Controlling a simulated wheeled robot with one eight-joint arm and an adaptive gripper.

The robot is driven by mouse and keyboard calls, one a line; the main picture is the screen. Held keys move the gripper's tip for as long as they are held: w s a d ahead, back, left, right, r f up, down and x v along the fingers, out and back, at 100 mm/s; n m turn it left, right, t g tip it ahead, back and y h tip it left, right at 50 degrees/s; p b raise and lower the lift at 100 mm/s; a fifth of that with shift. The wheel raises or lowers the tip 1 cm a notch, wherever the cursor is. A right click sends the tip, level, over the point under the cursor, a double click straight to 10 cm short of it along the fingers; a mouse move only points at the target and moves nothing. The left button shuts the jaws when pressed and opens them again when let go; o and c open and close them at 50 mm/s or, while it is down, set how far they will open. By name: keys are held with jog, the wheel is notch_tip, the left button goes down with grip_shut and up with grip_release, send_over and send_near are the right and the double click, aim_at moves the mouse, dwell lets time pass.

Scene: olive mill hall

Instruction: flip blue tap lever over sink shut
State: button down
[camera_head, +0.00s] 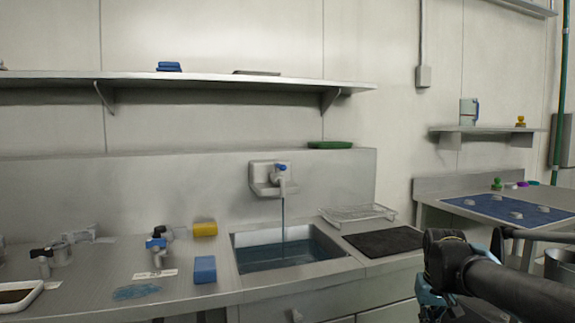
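A pale tap (263,177) is fixed to the steel splashback above the sink. Its small blue lever (281,168) sits at the top right of the tap body. A thin stream of water (283,220) runs from the spout into the sink (237,262), which holds bluish water. My black arm (510,292) reaches in from the lower right, with a joint bent near the counter's right end. It is well apart from the tap. I cannot make out my gripper or its fingers in this view.
Left of the sink are a blue sponge (205,270), a yellow sponge (205,228) and another blue-handled valve (156,245). A wire rack (356,214) and black mat (384,242) lie to the right. A shelf (215,79) runs above. The space before the tap is clear.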

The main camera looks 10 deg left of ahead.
jog(key=w+a+r+n+g+y, duration=0.2)
jog(key=w+a+r+g+y, duration=0.1)
jog(key=w+a+r, duration=1)
jog(key=w+a+r+n+g+y, duration=0.3)
jog(key=w+a+r, duration=0.45)
jog(key=r, duration=0.95)
jog(key=w+a+r+n+g+y, duration=0.15)
jog(key=w+a+r+y, duration=0.25)
jog(key=w+a+r, duration=0.85)
send_near(280, 166)
jog(key=a+f, duration=0.4)
jog(key=shift+a+f+g, duration=0.15)
jog(key=shift+a+g, duration=0.15)
jog(key=shift+g, duration=0.15)
jog(key=shift+d+m+y, duration=0.15)
jog(key=shift+m+y, duration=0.15)
jog(key=shift+m, duration=0.05)
jog(key=shift+s, duration=0.15)
jog(key=shift+s+m+t, duration=0.1)
jog(key=shift+m+t, duration=0.2)
